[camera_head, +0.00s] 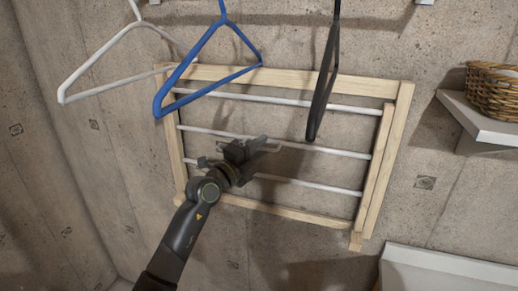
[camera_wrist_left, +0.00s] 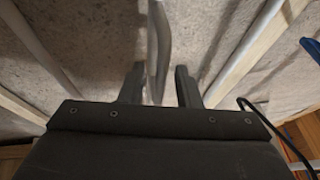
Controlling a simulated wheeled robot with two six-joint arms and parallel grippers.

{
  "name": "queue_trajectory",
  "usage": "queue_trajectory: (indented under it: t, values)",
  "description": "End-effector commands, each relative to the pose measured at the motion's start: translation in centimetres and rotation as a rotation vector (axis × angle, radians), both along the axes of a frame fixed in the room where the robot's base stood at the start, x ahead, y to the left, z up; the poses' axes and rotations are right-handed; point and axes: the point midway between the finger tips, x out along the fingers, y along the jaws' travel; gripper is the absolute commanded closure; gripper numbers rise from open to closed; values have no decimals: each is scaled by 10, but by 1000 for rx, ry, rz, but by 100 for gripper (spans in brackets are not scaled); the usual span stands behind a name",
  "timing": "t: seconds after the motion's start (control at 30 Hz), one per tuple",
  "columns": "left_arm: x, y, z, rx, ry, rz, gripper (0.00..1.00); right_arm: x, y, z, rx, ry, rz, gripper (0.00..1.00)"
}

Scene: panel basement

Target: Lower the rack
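The rack (camera_head: 392,150) is a pale wooden frame with several whitish rods, lying close against the concrete wall in the head view. My left gripper (camera_head: 262,146) is in front of the rack's middle, by the middle rod (camera_head: 330,150). In the left wrist view the two dark fingers of my left gripper (camera_wrist_left: 159,88) stand apart, with a grey looped bar (camera_wrist_left: 158,45) showing between them. A gap shows beside the bar, so the fingers do not look closed on it. Whether they touch it is unclear. My right gripper is not in view.
A white hanger (camera_head: 95,62), a blue hanger (camera_head: 190,68) and a black hanger (camera_head: 322,85) hang in front of the rack's upper part. A shelf (camera_head: 480,122) with a wicker basket (camera_head: 492,90) is at right. A white surface (camera_head: 440,268) is at lower right.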

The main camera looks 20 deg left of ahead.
Motion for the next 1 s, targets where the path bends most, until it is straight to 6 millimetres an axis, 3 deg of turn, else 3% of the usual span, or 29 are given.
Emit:
queue_trajectory:
  t: [0.03, 0.27, 0.73, 1.0]
  values:
    - [0, 0, 0, 0, 0, 0, 70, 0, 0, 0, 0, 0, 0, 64]
    - [0, 0, 0, -1, 0, 0, 100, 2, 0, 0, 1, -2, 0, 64]
    - [-3, 0, -3, 0, -11, -1, 100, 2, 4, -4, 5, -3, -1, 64]
    - [-23, 1, -13, -4, -91, -3, 100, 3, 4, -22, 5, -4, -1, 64]
